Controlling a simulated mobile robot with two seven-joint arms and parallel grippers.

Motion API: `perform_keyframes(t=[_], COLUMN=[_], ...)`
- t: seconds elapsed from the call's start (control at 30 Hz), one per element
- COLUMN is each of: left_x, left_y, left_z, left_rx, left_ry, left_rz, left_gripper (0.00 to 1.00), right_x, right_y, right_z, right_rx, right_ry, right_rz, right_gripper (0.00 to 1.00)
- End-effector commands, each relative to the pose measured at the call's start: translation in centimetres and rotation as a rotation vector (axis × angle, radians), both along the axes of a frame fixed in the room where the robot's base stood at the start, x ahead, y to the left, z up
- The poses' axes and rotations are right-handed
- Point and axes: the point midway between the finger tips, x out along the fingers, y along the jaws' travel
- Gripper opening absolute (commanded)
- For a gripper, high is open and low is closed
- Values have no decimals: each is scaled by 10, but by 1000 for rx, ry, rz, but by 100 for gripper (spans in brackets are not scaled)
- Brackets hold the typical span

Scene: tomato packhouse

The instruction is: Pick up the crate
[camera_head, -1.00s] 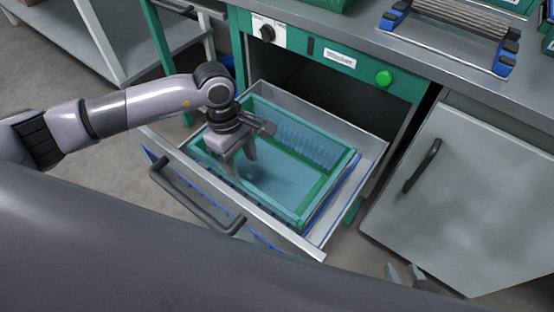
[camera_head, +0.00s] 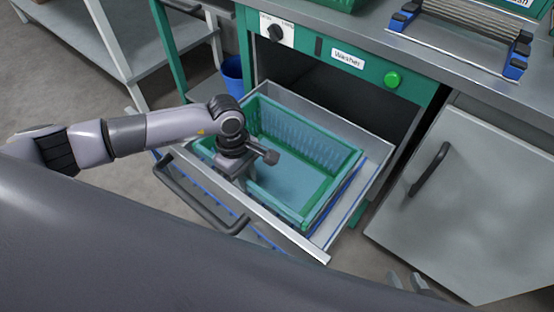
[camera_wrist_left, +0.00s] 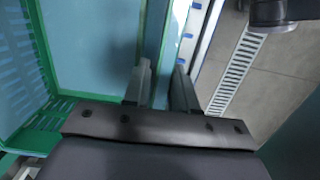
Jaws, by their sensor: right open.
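A green crate (camera_head: 318,203) with slatted walls and a blue-tinted bottom sits in the pulled-out metal drawer (camera_head: 310,252). My left gripper (camera_head: 238,190) points down at the crate's near-left side. In the left wrist view, its two fingers (camera_wrist_left: 161,82) are apart, with the crate's side rim (camera_wrist_left: 164,45) running between them. I see no clear contact of the fingers with the rim. The crate's inside shows empty. My right gripper (camera_head: 410,281) shows only its fingertips at the bottom edge, open and away from the crate.
The drawer handle (camera_head: 200,198) is at the drawer's front. The green washer panel (camera_head: 350,66) and the steel counter (camera_head: 435,50) are above it. A grey cabinet door (camera_head: 470,190) is at right. A blue bin (camera_head: 232,74) stands behind on the left.

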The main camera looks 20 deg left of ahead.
Motion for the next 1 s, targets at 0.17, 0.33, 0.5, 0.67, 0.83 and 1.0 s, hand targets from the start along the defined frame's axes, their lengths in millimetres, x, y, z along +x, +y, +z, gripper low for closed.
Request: perform_keyframes(t=[0.17,0.33,0.5,0.67,0.83,1.0], left_x=[0,1,0,0,1,2], left_y=[0,0,0,1,0,0], left_z=[0,1,3,18,49,91], left_rx=[0,-1,0,1,-1,-2], left_ry=[-1,-2,1,2,-4,-8], left_rz=[1,1,2,3,0,0], left_gripper=[0,0,0,0,0,0], right_x=[1,1,1,1,1,1], right_y=[0,0,0,0,0,0], right_z=[1,1,1,4,9,14], right_rx=[0,0,0,0,0,0], right_ry=[-3,-3,-3,-3,-3,-3], right_rz=[0,0,0,0,0,0], right_gripper=[43,43,43,43,43,43])
